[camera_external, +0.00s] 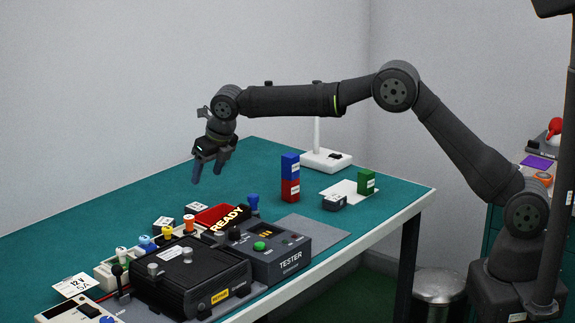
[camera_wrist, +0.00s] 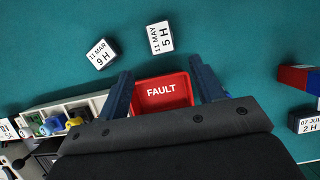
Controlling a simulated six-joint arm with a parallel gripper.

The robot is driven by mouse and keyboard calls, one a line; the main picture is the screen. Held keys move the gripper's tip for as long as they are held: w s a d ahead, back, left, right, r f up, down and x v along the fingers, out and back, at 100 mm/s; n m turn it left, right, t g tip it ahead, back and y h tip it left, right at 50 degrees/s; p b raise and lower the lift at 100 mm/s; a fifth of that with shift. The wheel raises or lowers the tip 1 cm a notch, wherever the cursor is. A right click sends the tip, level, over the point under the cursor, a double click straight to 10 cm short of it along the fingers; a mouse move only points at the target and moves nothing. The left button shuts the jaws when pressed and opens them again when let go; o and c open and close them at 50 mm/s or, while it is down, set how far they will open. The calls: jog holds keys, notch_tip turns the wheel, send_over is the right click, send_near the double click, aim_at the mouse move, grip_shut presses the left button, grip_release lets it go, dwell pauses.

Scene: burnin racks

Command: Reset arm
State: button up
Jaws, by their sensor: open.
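My gripper (camera_external: 208,174) hangs above the far left part of the green table, with its fingers pointing down. In the wrist view its two blue fingers (camera_wrist: 166,88) are spread apart with nothing between them at their tips. The arm reaches out from its base at the right, raised over the table. A red FAULT tray (camera_wrist: 162,92) shows below and between the fingers in the wrist view. Whether anything lies in that tray is partly hidden by my gripper body.
A black unit (camera_external: 190,275), a TESTER box (camera_external: 275,252) and a rack of coloured plugs (camera_external: 110,268) crowd the front. A blue block (camera_external: 290,164) sits on a red block (camera_external: 290,190). A green block (camera_external: 366,181) stands right. The table's back left is clear.

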aim_at(197, 207)
jog(key=x, duration=1.1)
jog(key=shift+f, duration=0.25)
jog(key=shift+w+a+r, duration=0.1)
jog(key=shift+r, duration=1.3)
